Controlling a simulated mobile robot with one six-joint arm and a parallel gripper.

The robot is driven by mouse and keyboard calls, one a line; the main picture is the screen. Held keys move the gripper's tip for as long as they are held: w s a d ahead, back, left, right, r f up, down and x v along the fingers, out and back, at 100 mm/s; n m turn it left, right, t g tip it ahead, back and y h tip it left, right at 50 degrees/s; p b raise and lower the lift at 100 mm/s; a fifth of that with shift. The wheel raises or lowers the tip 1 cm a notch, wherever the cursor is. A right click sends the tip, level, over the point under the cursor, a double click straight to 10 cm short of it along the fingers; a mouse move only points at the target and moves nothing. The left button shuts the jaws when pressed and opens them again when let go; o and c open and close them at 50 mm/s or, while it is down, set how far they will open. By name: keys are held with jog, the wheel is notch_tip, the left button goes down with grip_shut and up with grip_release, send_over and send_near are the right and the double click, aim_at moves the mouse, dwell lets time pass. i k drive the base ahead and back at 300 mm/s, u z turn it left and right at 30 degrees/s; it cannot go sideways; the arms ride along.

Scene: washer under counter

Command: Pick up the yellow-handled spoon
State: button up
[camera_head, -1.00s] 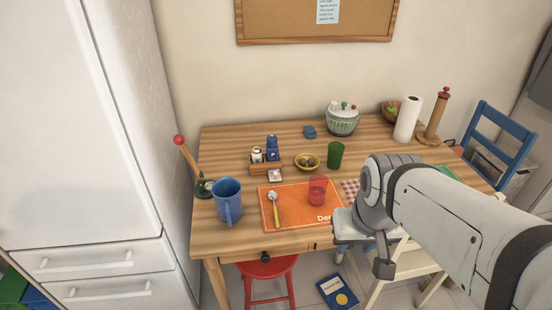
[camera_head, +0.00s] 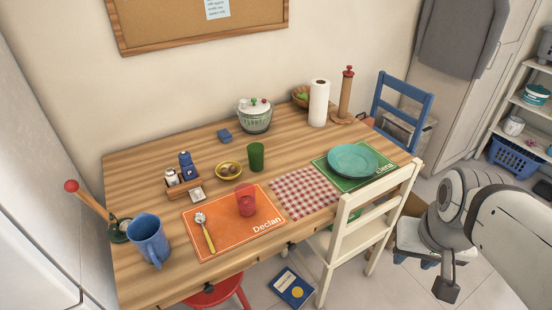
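The yellow-handled spoon (camera_head: 206,233) lies on the orange placemat (camera_head: 236,243) marked "Declan", near its left side. Its pale bowl end points to the back and its handle toward the table's front edge. A translucent red cup (camera_head: 246,201) stands to its right on the same mat. My arm is at the right edge of the picture, well away from the spoon. A dark grey block (camera_head: 446,289) hangs below its near joint. I cannot make out gripper fingers or whether they are open, and nothing held is visible.
A blue mug (camera_head: 149,240) stands left of the mat. A yellow bowl (camera_head: 229,171) and green cup (camera_head: 256,157) are behind it. A cream chair (camera_head: 370,218) and red stool (camera_head: 215,293) stand at the table's front. A blue book (camera_head: 291,287) lies on the floor.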

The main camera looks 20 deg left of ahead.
aim_at(199, 218)
jog(key=z, duration=0.65)
jog(key=k, duration=2.15)
jog(key=u, duration=1.35)
jog(key=i, duration=1.5)
jog(key=u, duration=0.1)
